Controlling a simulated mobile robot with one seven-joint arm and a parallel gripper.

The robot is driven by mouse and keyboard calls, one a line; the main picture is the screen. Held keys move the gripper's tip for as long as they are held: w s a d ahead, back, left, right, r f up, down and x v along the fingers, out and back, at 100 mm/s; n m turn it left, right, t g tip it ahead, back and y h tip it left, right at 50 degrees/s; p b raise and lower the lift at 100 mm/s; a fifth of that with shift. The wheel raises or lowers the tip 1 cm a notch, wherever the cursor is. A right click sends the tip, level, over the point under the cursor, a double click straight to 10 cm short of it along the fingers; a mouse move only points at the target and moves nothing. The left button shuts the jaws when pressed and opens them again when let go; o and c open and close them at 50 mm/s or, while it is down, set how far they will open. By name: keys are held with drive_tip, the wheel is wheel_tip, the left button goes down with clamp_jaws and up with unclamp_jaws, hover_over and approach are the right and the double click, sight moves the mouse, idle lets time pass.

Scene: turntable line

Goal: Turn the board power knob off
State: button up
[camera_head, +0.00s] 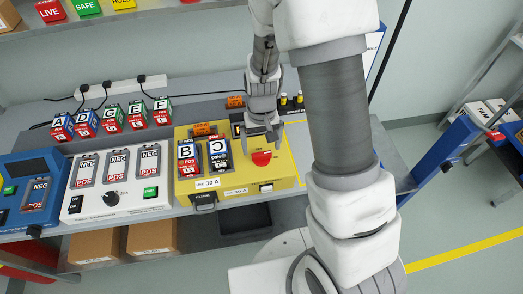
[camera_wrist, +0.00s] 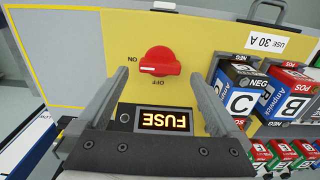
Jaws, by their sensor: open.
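The red power knob (camera_wrist: 160,62) is on the yellow board (camera_wrist: 200,32), which also shows in the head view (camera_head: 290,181). In the wrist view the knob's grip lies roughly sideways, with its pale mark toward the ON label at left. The OFF label is just below it, upside down. A lit display reading FUSE (camera_wrist: 164,121) is beneath the knob, also upside down. The knob shows in the head view (camera_head: 262,158) just below my gripper (camera_head: 262,137). My gripper (camera_wrist: 159,76) is open and empty, its fingers on either side of the knob, apart from it.
Battery blocks B (camera_head: 188,155) and C (camera_head: 218,153) sit in the yellow board, close to my gripper. Several lettered blocks (camera_head: 112,119) stand behind the white charger (camera_head: 116,182). A blue unit (camera_head: 32,193) is at the far left. A black handle (camera_head: 204,204) is on the board's front.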

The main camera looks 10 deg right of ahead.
sight(261, 153)
drive_tip(key=shift+f, duration=1.65)
drive_tip(key=c, duration=1.3)
